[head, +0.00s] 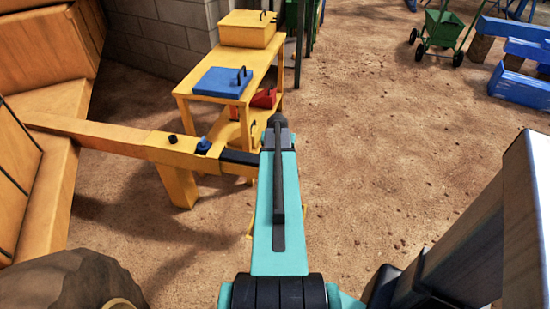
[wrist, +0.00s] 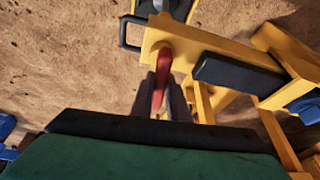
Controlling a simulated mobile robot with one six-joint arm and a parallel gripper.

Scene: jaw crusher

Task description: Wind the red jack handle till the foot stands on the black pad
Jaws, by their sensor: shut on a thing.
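The red jack handle (wrist: 165,60) shows in the wrist view, upright in the picture in front of the yellow drawbar end. My gripper (wrist: 162,92) is shut on it, with one dark finger on each side. In the head view my own arm hides the handle and the jaws. The yellow drawbar (head: 135,142) runs from the machine at left to behind my arm. A grey part (wrist: 168,8) at the top edge of the wrist view may belong to the jack.
A yellow table (head: 183,92) with a blue box (head: 222,82) and a yellow box (head: 248,30) stands behind the drawbar. A red box (head: 264,98) sits lower down. A green cart (head: 440,28) and blue beams (head: 520,88) stand far right.

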